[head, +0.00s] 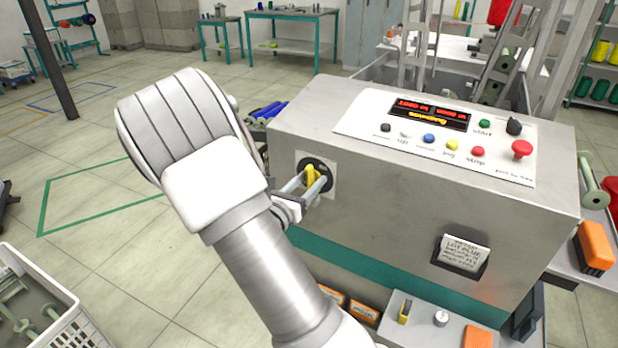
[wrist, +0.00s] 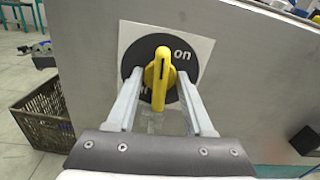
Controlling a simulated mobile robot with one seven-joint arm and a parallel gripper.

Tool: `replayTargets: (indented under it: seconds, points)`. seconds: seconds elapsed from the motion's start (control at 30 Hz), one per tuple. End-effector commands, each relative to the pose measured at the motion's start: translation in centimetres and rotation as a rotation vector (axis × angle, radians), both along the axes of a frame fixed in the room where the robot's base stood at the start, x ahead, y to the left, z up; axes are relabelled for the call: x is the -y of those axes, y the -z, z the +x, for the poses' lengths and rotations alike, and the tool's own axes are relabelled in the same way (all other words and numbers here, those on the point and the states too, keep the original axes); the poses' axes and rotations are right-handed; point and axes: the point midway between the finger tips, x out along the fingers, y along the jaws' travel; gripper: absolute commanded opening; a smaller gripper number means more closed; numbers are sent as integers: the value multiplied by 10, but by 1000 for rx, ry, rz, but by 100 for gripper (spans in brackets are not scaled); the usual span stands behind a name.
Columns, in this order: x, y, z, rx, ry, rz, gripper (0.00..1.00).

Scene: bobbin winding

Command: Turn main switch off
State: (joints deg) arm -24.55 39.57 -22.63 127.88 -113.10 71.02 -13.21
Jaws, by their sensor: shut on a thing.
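The main switch has a yellow handle (wrist: 160,72) on a round black dial (wrist: 133,62) with a white square plate behind it. It is on the grey machine's front face, and the handle also shows in the head view (head: 310,174). The handle stands nearly upright, tilted slightly right at its top.
The machine's sloped panel (head: 350,122) carries a lit red display (head: 430,114), several coloured buttons and a red mushroom button (head: 522,149). A card holder (head: 462,253) is on the front face. A white crate (head: 62,300) stands at lower left. Open floor lies left.

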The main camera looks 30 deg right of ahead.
Motion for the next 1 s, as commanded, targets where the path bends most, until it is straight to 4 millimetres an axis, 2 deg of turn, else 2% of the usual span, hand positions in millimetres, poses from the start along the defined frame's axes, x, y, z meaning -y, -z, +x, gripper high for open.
replayTargets:
  seconds: [0.6, 1.0]
  points:
    - [0, -1, 0, -178, 1, -114, 0]
    - [0, 0, 0, -196, 1, -126, 0]
